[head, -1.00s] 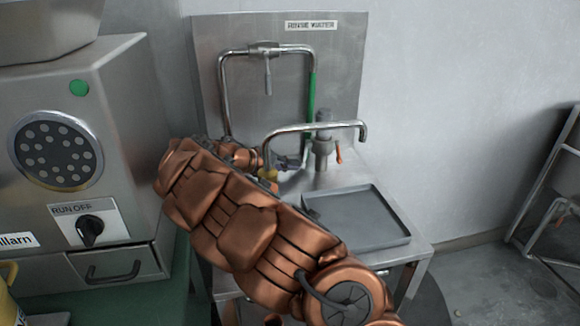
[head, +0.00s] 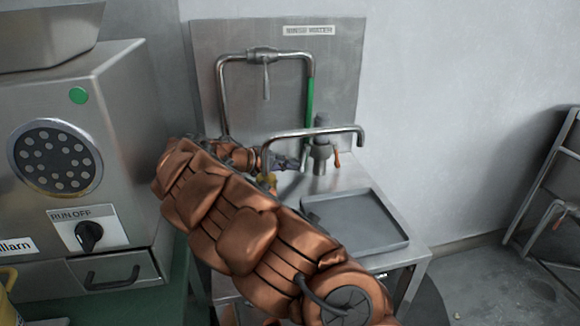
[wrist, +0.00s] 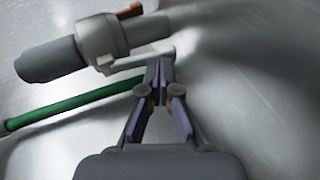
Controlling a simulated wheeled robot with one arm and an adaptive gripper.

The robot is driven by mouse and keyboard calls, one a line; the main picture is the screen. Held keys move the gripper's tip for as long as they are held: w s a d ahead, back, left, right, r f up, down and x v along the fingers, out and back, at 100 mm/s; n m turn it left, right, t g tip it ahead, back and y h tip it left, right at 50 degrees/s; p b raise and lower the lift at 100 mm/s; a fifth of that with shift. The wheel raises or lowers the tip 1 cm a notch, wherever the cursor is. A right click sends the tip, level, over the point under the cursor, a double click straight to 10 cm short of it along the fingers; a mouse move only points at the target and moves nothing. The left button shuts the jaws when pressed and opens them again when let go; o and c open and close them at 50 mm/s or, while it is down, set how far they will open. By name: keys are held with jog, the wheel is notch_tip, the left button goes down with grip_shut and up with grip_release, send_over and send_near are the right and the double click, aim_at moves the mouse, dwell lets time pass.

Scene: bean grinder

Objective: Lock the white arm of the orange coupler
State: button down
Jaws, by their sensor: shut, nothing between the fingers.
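The coupler (head: 321,152) is a grey fitting on the steel sink unit, below the end of the green hose, with a small orange lever (head: 337,159) on its right. In the wrist view the coupler body (wrist: 100,42) lies across the top left, with the orange part (wrist: 130,11) at its top. A pale, whitish arm (wrist: 138,62) runs along its near side. My gripper (wrist: 160,88) is shut and empty, its fingertips right at the pale arm; I cannot tell whether they touch. In the head view my gripper (head: 288,164) is small, left of the coupler.
The green hose (head: 310,98) rises behind the coupler, and the bent metal spout (head: 310,131) crosses just above my gripper. A grey tray (head: 355,222) lies in front. The grinder (head: 75,150) stands at the left, and a metal rack (head: 555,190) at the far right.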

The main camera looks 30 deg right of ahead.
notch_tip(320, 180, up, 10)
dwell(0.6)
